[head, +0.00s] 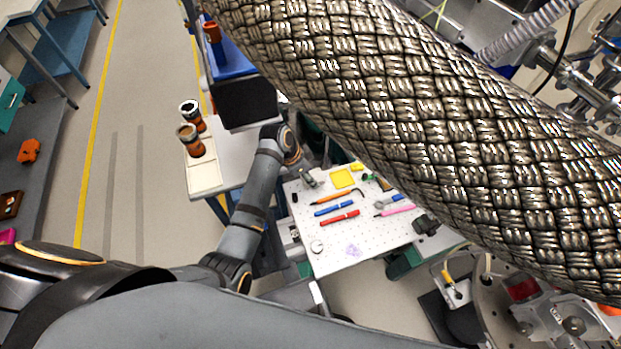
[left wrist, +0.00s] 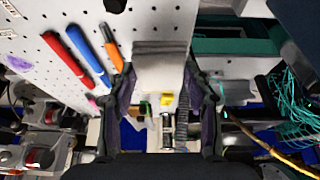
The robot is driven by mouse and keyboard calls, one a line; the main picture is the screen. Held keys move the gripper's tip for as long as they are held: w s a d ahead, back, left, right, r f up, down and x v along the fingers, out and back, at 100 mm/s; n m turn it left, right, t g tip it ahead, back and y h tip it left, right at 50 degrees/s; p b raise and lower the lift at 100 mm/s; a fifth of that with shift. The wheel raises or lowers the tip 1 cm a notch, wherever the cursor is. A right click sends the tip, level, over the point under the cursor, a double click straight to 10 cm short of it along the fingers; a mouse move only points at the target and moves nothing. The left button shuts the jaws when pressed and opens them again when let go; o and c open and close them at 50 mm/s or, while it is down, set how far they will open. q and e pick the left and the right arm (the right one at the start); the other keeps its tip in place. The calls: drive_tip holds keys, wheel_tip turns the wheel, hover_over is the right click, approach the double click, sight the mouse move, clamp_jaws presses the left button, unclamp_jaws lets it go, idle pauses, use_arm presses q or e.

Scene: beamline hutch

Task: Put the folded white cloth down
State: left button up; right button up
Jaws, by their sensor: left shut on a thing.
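The folded white cloth (left wrist: 160,72) shows in the left wrist view as a pale, layered piece with a grey shaded edge between my fingers. My left gripper (left wrist: 163,88) is shut on it, one finger on each side. In the head view my left gripper (head: 310,180) is small, over the far left corner of the white perforated board (head: 375,240). I cannot make out the cloth clearly there, nor tell whether it touches the board. My right gripper is not in view.
On the board lie an orange pen (head: 333,198), a blue pen (head: 334,208), a red pen (head: 340,217), a pink pen (head: 395,211) and a yellow pad (head: 342,178). Its near part is mostly bare. A thick braided hose (head: 420,120) hides much of the right side.

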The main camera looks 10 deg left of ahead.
use_arm(q)
drive_tip(key=shift+w+d+f, duration=0.15)
drive_tip(key=shift+w+f, duration=0.05)
drive_tip(key=shift+f, duration=0.2)
wheel_tip(320, 180, down, 2)
drive_tip(key=shift+f+p, duration=0.2)
drive_tip(key=shift+p, duration=0.45)
drive_tip(key=shift+f, duration=0.3)
drive_tip(key=o, duration=1)
drive_tip(key=shift+o, duration=0.5)
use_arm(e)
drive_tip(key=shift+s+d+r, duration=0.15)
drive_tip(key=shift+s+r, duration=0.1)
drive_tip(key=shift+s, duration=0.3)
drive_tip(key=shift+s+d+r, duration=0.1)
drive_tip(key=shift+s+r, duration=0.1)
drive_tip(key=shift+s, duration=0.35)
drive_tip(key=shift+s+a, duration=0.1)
